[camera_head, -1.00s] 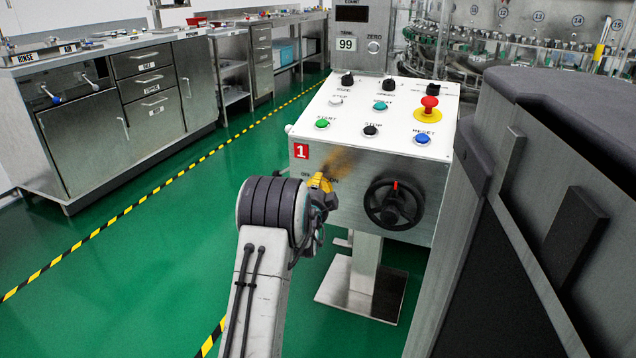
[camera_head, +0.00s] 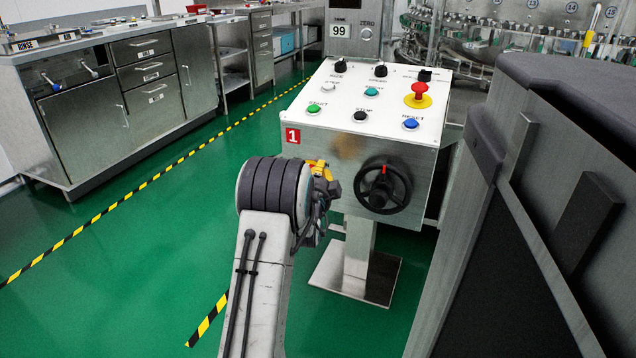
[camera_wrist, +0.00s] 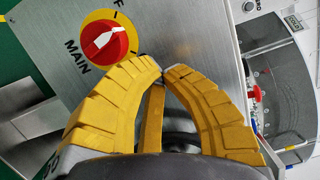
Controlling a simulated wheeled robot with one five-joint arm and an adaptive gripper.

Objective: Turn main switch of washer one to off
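The main switch (camera_wrist: 108,39) shows in the wrist view at the upper left: a red knob with a white pointer on a yellow disc. "MAIN" is printed beside it, and part of a label ending in "F" shows above. My gripper (camera_wrist: 163,70) has yellow fingers whose tips meet, with nothing between them. The tips are just below and right of the disc, apart from the knob. In the head view my gripper (camera_head: 322,170) is at the left part of the washer one control box (camera_head: 420,170), marked with a red "1". The switch is hidden there.
A black handwheel (camera_head: 383,186) sticks out of the box front, right of my gripper. Buttons and a red emergency stop (camera_head: 419,90) are on the box top. A steel cabinet (camera_head: 90,125) stands at the left. Green floor is open between it and the box.

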